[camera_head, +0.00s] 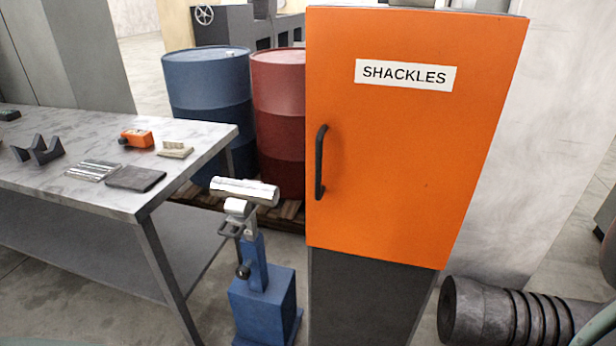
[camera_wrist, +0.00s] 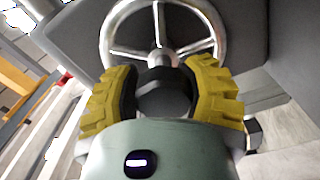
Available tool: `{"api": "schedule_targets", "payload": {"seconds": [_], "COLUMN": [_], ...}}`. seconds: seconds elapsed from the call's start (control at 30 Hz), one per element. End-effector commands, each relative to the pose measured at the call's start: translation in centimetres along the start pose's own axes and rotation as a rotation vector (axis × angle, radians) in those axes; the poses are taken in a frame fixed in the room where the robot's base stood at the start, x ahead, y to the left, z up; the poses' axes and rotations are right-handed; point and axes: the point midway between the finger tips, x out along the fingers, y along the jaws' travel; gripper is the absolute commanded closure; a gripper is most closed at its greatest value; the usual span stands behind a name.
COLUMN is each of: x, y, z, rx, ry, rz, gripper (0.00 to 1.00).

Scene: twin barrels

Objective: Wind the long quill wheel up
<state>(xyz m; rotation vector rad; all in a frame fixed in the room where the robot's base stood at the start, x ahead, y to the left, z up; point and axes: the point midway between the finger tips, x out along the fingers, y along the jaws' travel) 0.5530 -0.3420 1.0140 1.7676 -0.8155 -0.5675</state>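A silver spoked handwheel (camera_wrist: 216,28) fills the top middle of the wrist view, in front of a dark grey housing. Its hub end (camera_wrist: 163,58) points toward my gripper (camera_wrist: 162,68). My gripper has two yellow ribbed fingers, one on each side, with a clear gap between their tips. The fingers look open, with the hub end showing just beyond the gap; I cannot tell whether they touch it. In the head view a small spoked handwheel (camera_head: 204,15) sits on a machine far back; I cannot tell whether it is the same wheel. My gripper is not in the head view.
An orange SHACKLES cabinet (camera_head: 400,150) stands close ahead. A blue stand (camera_head: 262,300) carries a silver cylinder (camera_head: 245,191). A marble-topped table (camera_head: 90,195) is at left. Blue (camera_head: 207,90) and red (camera_head: 280,120) barrels stand behind. A grey ribbed cylinder (camera_head: 480,312) lies at lower right.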

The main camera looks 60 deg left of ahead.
Motion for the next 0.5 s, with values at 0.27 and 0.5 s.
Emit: {"api": "schedule_targets", "payload": {"seconds": [0.27,0.5], "x": [0.01,0.00], "y": [0.08,-0.13], "z": [-0.12,0.10], "rx": [-0.001,0.000], "ry": [0.002,-0.004], "rz": [0.002,-0.003], "gripper": [0.35,0.25]}}
